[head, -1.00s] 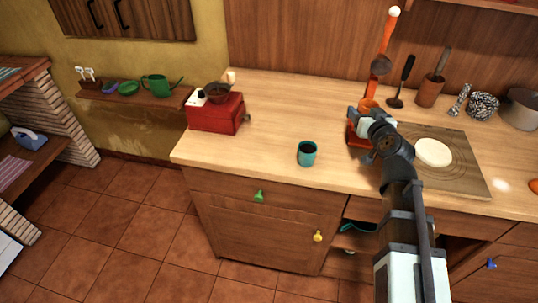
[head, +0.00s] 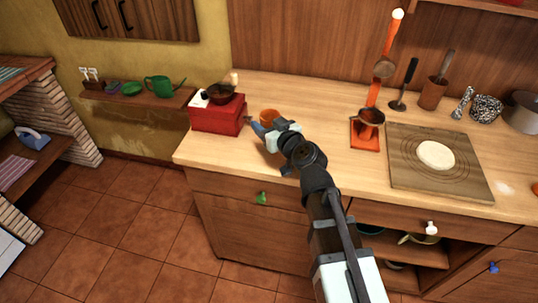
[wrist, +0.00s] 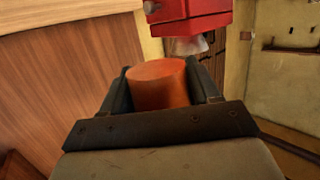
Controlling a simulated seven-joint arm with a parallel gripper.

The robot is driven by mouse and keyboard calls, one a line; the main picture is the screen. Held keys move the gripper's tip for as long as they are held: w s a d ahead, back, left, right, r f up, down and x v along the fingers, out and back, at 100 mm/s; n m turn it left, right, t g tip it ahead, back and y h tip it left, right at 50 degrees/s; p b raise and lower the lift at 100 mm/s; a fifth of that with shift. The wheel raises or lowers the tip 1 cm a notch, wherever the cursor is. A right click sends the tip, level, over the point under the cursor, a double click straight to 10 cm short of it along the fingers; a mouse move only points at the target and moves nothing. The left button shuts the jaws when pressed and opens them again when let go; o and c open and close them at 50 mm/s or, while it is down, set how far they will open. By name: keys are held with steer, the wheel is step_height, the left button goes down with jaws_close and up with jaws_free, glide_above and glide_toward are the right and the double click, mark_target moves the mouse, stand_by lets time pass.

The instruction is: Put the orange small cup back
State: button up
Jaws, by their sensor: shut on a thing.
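The orange small cup (head: 269,115) is between the jaws of my gripper (head: 266,127), over the left part of the counter, just right of the red box-shaped grinder (head: 216,117). In the wrist view the cup (wrist: 160,84) sits between the two dark fingers of my gripper (wrist: 162,72), which are shut on it. Its closed orange end faces the camera. The grinder (wrist: 192,18) shows beyond it. I cannot tell whether the cup touches the counter. The orange press stand (head: 366,134) stands to the right with its lever raised.
A wooden board (head: 472,178) with pale dough (head: 436,155) lies at the right. A utensil holder (head: 432,93) and a patterned pot (head: 486,108) stand by the back wall. The counter between grinder and press is mostly clear, partly hidden by my arm.

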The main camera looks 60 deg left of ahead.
mark_target(268, 154)
steer(key=shift+f, duration=4.9)
steer(key=o, duration=1.1)
steer(key=shift+s+f, duration=0.1)
steer(key=d, duration=0.2)
steer(key=d+r, duration=0.1)
steer(key=d, duration=0.4)
steer(key=shift+s+d+r, duration=0.15)
steer(key=shift+d+r, duration=0.05)
steer(key=shift+r, duration=0.15)
steer(key=shift+o, duration=0.4)
